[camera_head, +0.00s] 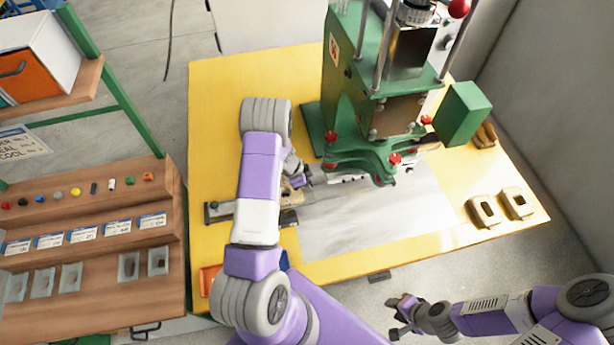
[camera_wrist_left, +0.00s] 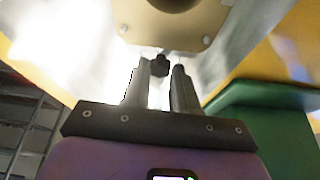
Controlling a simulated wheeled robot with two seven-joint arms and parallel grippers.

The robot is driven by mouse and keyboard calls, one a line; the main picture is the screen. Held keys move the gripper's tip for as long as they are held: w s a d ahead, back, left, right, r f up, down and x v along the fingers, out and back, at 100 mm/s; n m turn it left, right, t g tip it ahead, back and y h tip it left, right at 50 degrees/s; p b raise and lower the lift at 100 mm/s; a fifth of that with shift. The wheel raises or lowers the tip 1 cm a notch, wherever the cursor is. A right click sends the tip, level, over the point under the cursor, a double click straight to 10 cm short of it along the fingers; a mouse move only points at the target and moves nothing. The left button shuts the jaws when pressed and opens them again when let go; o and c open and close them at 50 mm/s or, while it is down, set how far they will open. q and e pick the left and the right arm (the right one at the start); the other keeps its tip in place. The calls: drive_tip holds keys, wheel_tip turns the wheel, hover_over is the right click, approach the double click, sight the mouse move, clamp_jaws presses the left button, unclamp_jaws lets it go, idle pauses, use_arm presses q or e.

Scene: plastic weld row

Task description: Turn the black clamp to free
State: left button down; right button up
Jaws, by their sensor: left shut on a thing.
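My left gripper (camera_head: 304,179) reaches down beside the green press, above the metal plate on the yellow table. In the left wrist view its two fingers (camera_wrist_left: 160,72) are closed on a small black piece, which looks like the black clamp (camera_wrist_left: 160,64). The clamp is hidden or too small to make out in the head view. A pale metal plate with a round dark hole (camera_wrist_left: 178,4) lies just beyond the fingertips. My right gripper (camera_head: 396,317) is empty, its dark fingers apart, off the table's front edge.
The green press (camera_head: 345,90) with red knobs (camera_head: 396,158) stands close to my left gripper. Two beige blocks (camera_head: 484,210) (camera_head: 516,202) lie at the table's right. A wooden parts rack (camera_head: 90,250) stands at left. The sheet's front part (camera_head: 370,228) is clear.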

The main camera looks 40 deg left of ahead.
use_arm(q)
drive_tip(key=m+p, duration=0.2)
drive_tip(key=m, duration=0.1)
drive_tip(key=shift+w+r+g+h, duration=0.1)
drive_tip(key=shift+r+g+h, duration=0.05)
drive_tip(key=shift+g+h, duration=0.25)
drive_tip(key=m+g+p, duration=0.1)
drive_tip(key=m, duration=0.1)
drive_tip(key=shift+w+a+m, duration=0.1)
drive_tip(key=shift+m, duration=0.2)
drive_tip(key=m, duration=0.1)
drive_tip(key=m+g, duration=0.1)
drive_tip(key=shift+w+f+m+h, duration=0.2)
drive_tip(key=shift+m+h, duration=0.1)
drive_tip(key=shift+m, duration=0.1)
drive_tip(key=shift+w+m+g+b, duration=0.1)
drive_tip(key=shift+m+g+b, duration=0.6)
drive_tip(key=shift+m, duration=1.4)
use_arm(e)
drive_tip(key=shift+r, duration=1.4)
use_arm(q)
drive_tip(key=c, duration=0.9)
unclamp_jaws()
drive_tip(key=shift+a, duration=0.1)
